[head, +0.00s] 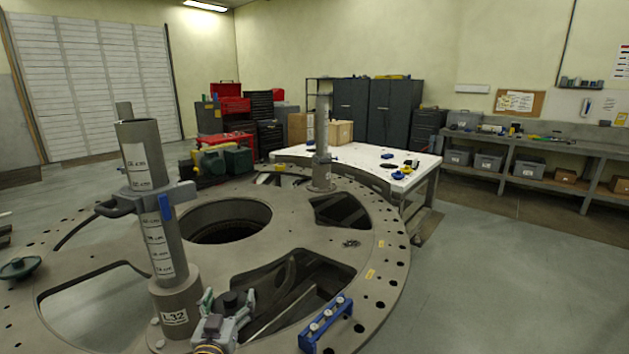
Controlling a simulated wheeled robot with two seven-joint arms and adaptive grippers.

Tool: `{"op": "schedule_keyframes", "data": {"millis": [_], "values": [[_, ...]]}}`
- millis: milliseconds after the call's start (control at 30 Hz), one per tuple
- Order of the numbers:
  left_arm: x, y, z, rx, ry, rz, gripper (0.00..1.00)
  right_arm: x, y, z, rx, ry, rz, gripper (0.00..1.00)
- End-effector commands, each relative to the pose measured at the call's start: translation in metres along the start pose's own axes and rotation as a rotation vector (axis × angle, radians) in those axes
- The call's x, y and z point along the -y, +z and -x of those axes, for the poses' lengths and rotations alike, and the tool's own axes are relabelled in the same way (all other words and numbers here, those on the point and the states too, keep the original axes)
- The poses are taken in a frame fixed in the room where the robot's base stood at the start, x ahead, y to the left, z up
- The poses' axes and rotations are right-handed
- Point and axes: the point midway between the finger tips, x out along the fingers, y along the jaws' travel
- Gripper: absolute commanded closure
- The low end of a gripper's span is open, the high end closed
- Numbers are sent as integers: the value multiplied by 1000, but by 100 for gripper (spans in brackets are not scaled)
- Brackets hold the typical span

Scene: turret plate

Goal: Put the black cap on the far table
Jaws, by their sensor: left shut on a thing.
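My left gripper (229,301) is at the bottom, left of centre, over the near part of the turret plate (375,262). A small dark round piece, which looks like the black cap (231,298), sits between its fingers, and the gripper is shut on it. I cannot tell how high it is above the plate. The far table (350,158), with a white top, stands beyond the plate, well away from the gripper. My right gripper is not in view.
A tall grey post (158,215) rises just left of the gripper. A blue rack (325,326) sits to its right on the plate. A second post (322,150) stands near the far table. Small items lie on that table's right part; its middle has free room.

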Motion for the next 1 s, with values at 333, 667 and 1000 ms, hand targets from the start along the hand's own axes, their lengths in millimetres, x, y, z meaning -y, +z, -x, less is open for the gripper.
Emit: {"op": "schedule_keyframes", "data": {"millis": [333,667,1000], "values": [[0,69,37,5,1,2,43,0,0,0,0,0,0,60],[0,124,77,2,2,0,43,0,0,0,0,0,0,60],[0,136,88,-2,3,0,43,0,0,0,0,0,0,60]]}}
